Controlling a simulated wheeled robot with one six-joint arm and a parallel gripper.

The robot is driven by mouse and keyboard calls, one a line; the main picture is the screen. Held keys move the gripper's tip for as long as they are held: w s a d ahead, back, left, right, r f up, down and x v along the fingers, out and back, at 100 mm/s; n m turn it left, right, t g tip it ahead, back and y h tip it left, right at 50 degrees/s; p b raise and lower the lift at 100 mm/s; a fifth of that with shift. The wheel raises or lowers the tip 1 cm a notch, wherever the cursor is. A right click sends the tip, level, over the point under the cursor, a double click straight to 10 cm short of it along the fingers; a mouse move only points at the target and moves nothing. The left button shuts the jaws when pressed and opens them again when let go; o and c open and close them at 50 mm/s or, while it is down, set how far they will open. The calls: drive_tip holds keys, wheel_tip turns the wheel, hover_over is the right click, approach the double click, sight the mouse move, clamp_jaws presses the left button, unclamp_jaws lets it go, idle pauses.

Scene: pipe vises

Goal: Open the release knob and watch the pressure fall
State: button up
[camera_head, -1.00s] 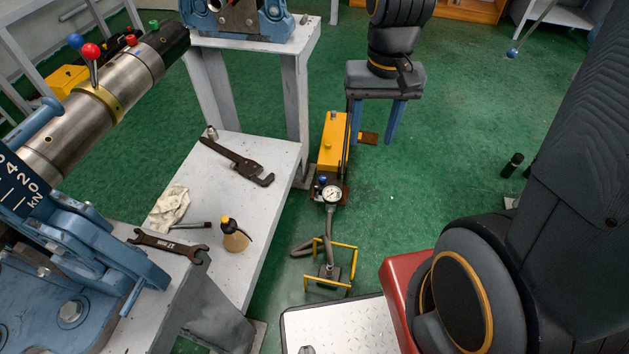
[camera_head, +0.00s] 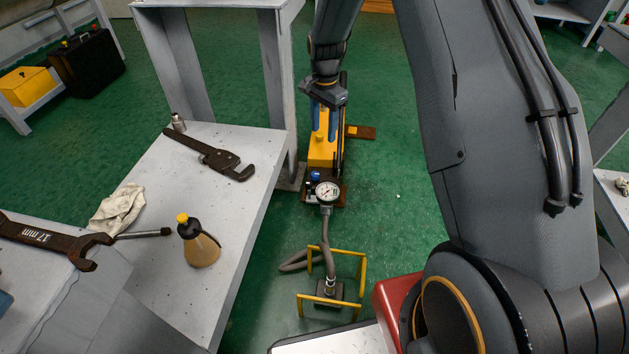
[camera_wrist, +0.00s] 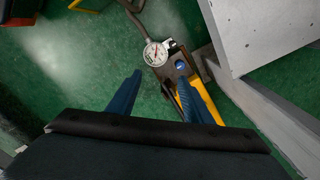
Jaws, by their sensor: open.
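A yellow hand pump (camera_head: 323,152) stands on the green floor beside the grey bench. Its small blue knob (camera_head: 315,176), the likely release knob, sits at the near end, by a round white pressure gauge (camera_head: 327,191). In the wrist view the blue knob (camera_wrist: 181,65) and gauge (camera_wrist: 156,54) lie beyond my fingertips. The gauge's reading is too small to tell. My gripper (camera_head: 324,132) points down above the pump's yellow body, with its blue fingers apart and empty. In the wrist view my gripper (camera_wrist: 161,88) has its right finger over part of the pump (camera_wrist: 207,102).
A grey bench (camera_head: 215,300) at left holds a pipe wrench (camera_head: 210,152), a rag (camera_head: 118,208), an oil bottle (camera_head: 199,245) and a spanner (camera_head: 50,238). A hose (camera_head: 328,258) runs from the gauge to a yellow-railed fitting (camera_head: 363,270). A table leg (camera_head: 277,90) stands close left.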

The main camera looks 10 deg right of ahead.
sight(316, 174)
drive_tip(key=w+f+m+b, duration=0.1)
drive_tip(key=w+f+b, duration=0.2)
drive_tip(key=f, duration=0.4)
drive_tip(key=w+f+m+b, duration=0.2)
drive_tip(key=w+f+b, duration=0.1)
drive_tip(key=f, duration=0.4)
drive_tip(key=w+f+m+b, duration=0.1)
drive_tip(key=w+f+b, duration=0.3)
drive_tip(key=f, duration=0.3)
drive_tip(key=shift+w+a+f, duration=0.1)
drive_tip(key=shift+f, duration=0.25)
wheel_tip(316, 174, down, 8)
drive_tip(key=b, duration=0.3)
drive_tip(key=shift+r, duration=0.25)
drive_tip(key=shift+c, duration=0.3)
drive_tip(key=c, duration=1)
